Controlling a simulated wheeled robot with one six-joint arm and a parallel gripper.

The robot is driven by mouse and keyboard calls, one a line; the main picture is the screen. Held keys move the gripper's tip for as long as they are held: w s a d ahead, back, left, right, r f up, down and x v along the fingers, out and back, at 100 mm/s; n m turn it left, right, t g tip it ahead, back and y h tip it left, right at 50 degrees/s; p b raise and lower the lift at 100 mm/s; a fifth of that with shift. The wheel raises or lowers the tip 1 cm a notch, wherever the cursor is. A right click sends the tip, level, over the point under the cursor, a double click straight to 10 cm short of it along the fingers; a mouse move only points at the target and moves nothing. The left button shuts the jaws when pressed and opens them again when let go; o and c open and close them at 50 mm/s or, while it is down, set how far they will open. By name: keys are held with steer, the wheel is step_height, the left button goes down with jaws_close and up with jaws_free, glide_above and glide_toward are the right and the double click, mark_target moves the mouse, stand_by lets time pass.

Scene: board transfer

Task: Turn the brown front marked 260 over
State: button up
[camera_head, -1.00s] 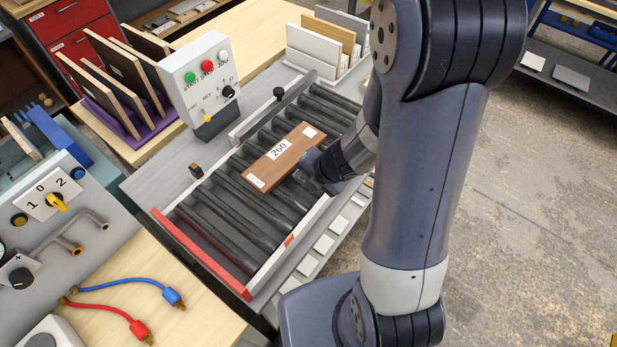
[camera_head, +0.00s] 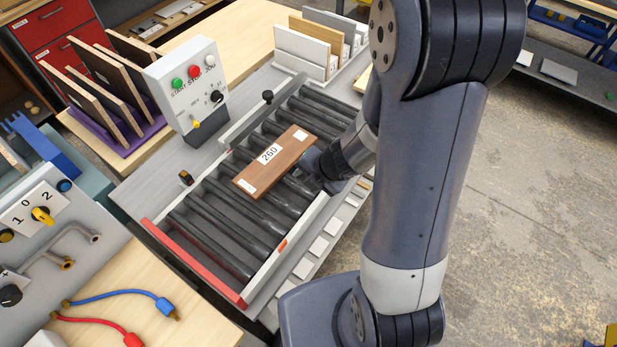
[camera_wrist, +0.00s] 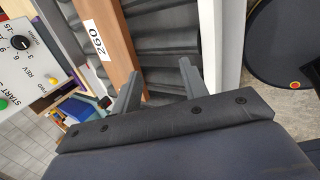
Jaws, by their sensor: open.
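The brown front marked 260 (camera_head: 260,172) lies flat on the black rollers of the conveyor, its labelled face up. Its 260 label also shows on the front in the wrist view (camera_wrist: 117,55). My gripper (camera_head: 312,165) is at the front's right long side in the head view, low over the rollers. In the wrist view my gripper (camera_wrist: 160,68) has its two fingers spread, with rollers visible between them. The left finger is close to the front's near end; I cannot tell whether it touches. Nothing is held.
The conveyor has a red end bar (camera_head: 195,265) and pale side rails. A control box (camera_head: 188,82) with buttons stands at its far left side. Brown panels stand in a purple rack (camera_head: 122,148); pale panels stand in another rack (camera_head: 305,58). Rollers on both sides of the front are clear.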

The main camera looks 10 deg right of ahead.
stand_by(0.4)
steer(key=shift+s+d+r, duration=0.35)
steer(key=shift+s+d, duration=0.05)
steer(key=shift+s, duration=0.3)
steer(key=shift+s+d+r, duration=0.3)
steer(key=shift+s+d, duration=0.05)
steer(key=shift+s, duration=0.3)
steer(key=o, duration=0.6)
steer(key=shift+c, duration=0.2)
